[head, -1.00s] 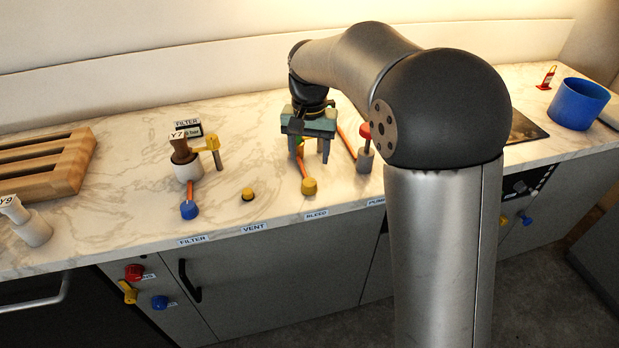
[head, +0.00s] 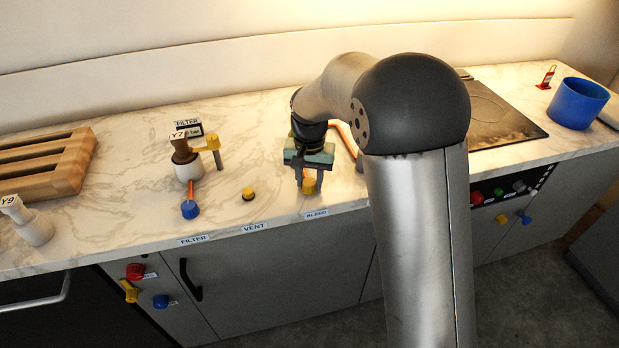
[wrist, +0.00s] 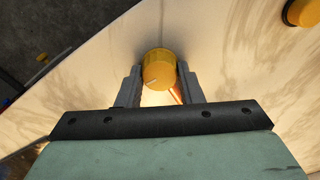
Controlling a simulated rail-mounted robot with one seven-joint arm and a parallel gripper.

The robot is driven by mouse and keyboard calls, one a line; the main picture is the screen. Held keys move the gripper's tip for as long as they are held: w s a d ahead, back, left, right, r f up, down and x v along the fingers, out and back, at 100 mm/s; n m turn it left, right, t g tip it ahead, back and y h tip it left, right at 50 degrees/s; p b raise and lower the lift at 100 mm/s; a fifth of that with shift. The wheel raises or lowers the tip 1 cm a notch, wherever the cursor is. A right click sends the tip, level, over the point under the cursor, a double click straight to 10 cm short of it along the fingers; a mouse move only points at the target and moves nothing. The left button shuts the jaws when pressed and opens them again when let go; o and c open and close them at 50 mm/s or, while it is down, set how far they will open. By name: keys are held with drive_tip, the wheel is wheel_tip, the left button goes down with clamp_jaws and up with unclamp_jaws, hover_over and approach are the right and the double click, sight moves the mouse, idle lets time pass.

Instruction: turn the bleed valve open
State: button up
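The bleed valve has a yellow ridged knob (head: 309,185) behind the BLEED label (head: 316,213) at the counter's front edge. In the wrist view the yellow knob (wrist: 158,70) sits between the tips of my gripper (wrist: 160,82), with a white mark on its face. An orange-red part shows just below the knob there. My gripper (head: 309,184) points down over the knob in the head view, with a finger on each side. The fingers look apart, with a narrow gap beside the knob; contact is not clear. My gripper hides the rest of the valve.
A yellow vent button (head: 248,193) stands to the left, and the filter valve's blue knob (head: 190,209) is farther left. An orange pipe (head: 346,138) runs behind my gripper. A wooden rack (head: 45,165) and a blue bin (head: 578,104) stand at the counter's ends.

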drive_tip(key=shift+n, duration=0.3)
drive_tip(key=shift+c, duration=0.3)
drive_tip(key=n, duration=0.3)
drive_tip(key=shift+n+b, duration=0.3)
drive_tip(key=shift+b, duration=0.05)
drive_tip(key=n, duration=0.4)
drive_tip(key=shift+a+n, duration=0.1)
drive_tip(key=shift+n, duration=0.2)
drive_tip(key=n, duration=0.4)
drive_tip(key=shift+r, duration=0.1)
drive_tip(key=n, duration=0.5)
drive_tip(key=shift+p, duration=0.35)
drive_tip(key=o, duration=1)
drive_tip(key=shift+c, duration=0.2)
